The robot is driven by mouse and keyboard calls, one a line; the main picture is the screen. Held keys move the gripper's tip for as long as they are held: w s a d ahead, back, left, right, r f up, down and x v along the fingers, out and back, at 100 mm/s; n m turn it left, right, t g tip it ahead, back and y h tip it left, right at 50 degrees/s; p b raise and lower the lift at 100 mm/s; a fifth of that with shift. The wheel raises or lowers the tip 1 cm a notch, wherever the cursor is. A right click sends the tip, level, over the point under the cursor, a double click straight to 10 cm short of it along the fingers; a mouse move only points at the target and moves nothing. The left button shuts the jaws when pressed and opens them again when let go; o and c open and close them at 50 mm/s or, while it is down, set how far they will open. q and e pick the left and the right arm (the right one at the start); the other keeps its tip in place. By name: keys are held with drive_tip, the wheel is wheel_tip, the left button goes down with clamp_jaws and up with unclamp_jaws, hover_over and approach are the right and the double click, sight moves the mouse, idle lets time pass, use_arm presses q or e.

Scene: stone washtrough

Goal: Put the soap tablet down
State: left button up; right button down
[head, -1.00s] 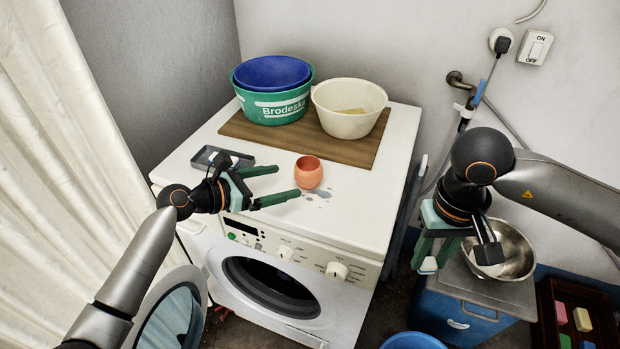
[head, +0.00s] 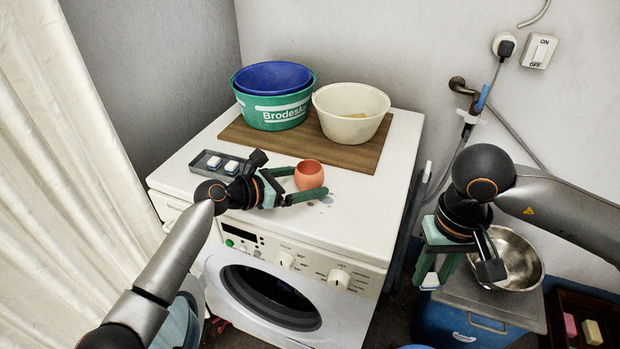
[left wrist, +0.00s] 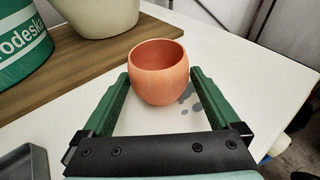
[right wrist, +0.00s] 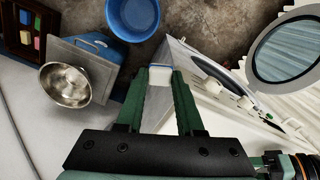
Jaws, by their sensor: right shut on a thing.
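A white soap tablet with a blue layer (head: 430,281) is held at the fingertips of my right gripper (head: 434,264), in the air right of the washing machine. In the right wrist view my right gripper (right wrist: 160,88) is shut on it, with a pale patch of the tablet (right wrist: 160,76) between the fingertips. Two similar tablets lie in a grey tray (head: 196,163) on the machine's top. My left gripper (head: 306,182) is open, its fingers on either side of an orange cup (head: 309,175). The left wrist view shows the cup (left wrist: 158,75) standing between the fingers.
The washing machine's white top (head: 377,196) carries a wooden board (head: 365,154) with a green tub (head: 272,112), a blue basin (head: 272,76) and a cream basin (head: 351,128). A metal bowl (head: 525,262) stands on a blue-fronted cabinet at right. A blue bucket (right wrist: 133,15) is below.

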use_arm(q)
drive_tip(key=c, duration=0.7)
use_arm(e)
drive_tip(key=w+a+r, duration=0.1)
drive_tip(key=w+a, duration=0.1)
drive_tip(key=w, duration=0.2)
drive_tip(key=w+a+r+m, duration=0.1)
drive_tip(key=w+a, duration=0.1)
drive_tip(key=w, duration=0.2)
drive_tip(key=w+a+r+m, duration=0.1)
drive_tip(key=w+a, duration=0.1)
drive_tip(key=w, duration=0.1)
drive_tip(key=shift+w+a+r, duration=0.15)
drive_tip(key=shift+w+r, duration=0.2)
drive_tip(key=shift+w, duration=0.05)
drive_tip(key=w+a+r+m, duration=0.2)
drive_tip(key=w+a+r, duration=0.3)
drive_tip(key=w+a, duration=0.15)
drive_tip(key=shift+m, duration=0.3)
wheel_tip(320, 180, down, 10)
drive_tip(key=shift+w+d+r, duration=0.1)
drive_tip(key=shift+d, duration=0.05)
